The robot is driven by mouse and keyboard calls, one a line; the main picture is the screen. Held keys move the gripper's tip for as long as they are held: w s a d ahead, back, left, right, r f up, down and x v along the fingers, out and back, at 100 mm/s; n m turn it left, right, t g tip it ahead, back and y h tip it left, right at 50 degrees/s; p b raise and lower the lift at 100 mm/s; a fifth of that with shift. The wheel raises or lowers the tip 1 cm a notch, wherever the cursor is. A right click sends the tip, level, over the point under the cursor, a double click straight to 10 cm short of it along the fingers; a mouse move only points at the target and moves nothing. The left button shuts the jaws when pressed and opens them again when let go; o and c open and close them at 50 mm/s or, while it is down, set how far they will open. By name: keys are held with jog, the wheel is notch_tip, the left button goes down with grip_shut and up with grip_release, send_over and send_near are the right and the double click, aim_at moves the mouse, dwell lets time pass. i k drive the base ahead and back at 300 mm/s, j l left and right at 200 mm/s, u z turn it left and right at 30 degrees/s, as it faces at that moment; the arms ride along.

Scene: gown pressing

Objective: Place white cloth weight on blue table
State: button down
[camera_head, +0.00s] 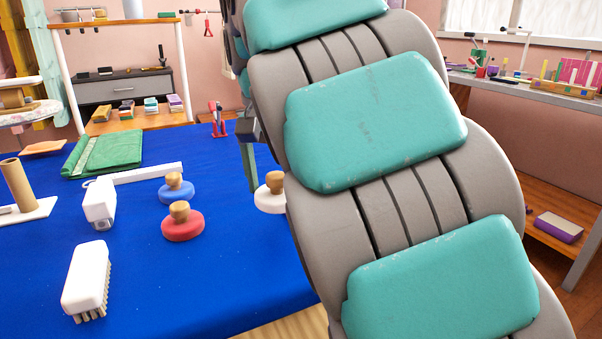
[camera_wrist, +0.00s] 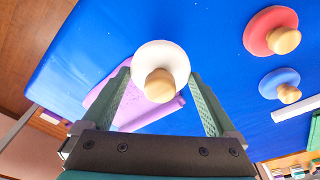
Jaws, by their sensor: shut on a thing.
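The white cloth weight (camera_wrist: 143,60) is a round white disc with a wooden knob. It sits between the fingertips of my gripper (camera_wrist: 160,74), which is shut on its rim. In the head view the white weight (camera_head: 268,203) shows beside my arm, partly hidden by it, and my gripper (camera_head: 249,165) shows only in part. The blue table (camera_head: 140,270) lies under it. I cannot tell whether the weight touches the table or hangs just above it.
A red weight (camera_head: 183,228) and a blue weight (camera_head: 176,193) stand left of the white one. A white brush (camera_head: 86,278), a white-handled tool (camera_head: 100,203) and green cloth (camera_head: 105,153) lie farther left.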

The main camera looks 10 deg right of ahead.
aim_at(141, 232)
jog(key=i+l, duration=0.35)
jog(key=l, duration=0.15)
jog(key=u, duration=1.25)
